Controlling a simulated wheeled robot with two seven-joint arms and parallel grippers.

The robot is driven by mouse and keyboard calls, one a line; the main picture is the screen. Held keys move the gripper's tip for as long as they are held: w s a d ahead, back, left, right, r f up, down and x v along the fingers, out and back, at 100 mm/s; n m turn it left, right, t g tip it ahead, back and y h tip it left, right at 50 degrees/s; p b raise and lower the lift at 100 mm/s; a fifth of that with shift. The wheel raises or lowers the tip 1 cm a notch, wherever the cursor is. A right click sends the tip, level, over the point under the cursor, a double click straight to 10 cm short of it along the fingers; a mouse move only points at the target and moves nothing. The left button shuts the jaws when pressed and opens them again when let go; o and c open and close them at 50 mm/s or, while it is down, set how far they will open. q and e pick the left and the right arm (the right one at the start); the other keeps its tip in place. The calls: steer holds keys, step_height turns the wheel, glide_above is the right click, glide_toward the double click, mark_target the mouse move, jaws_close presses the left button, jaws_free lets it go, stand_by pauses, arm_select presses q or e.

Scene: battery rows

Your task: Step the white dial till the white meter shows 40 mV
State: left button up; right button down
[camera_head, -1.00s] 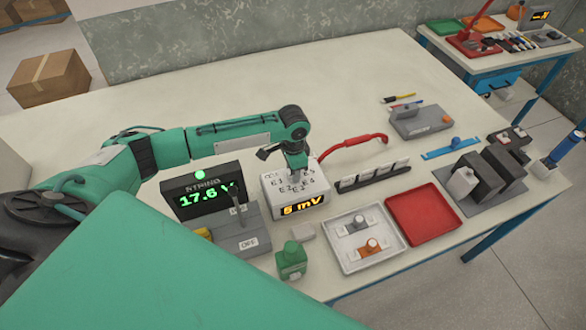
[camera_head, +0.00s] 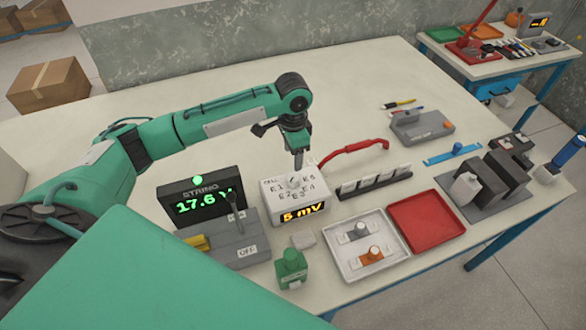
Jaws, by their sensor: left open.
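The white meter (camera_head: 295,203) is a white box on the table, and its front display glows orange with "5 mV". The white dial (camera_head: 294,183) is on its sloped top, ringed by printed position labels. I cannot tell for sure which label the dial points at. My left gripper (camera_head: 298,165) is open, pointing down just above the dial, and appears clear of it. My right gripper is not in view.
A black STRING display (camera_head: 205,200) reading 17.6 V and a grey switch box (camera_head: 232,245) stand left of the meter. A red cable (camera_head: 355,147) arcs behind it.

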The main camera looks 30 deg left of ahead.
arm_select(q)
steer(key=shift+r, duration=2.05)
steer(key=shift+f, duration=0.1)
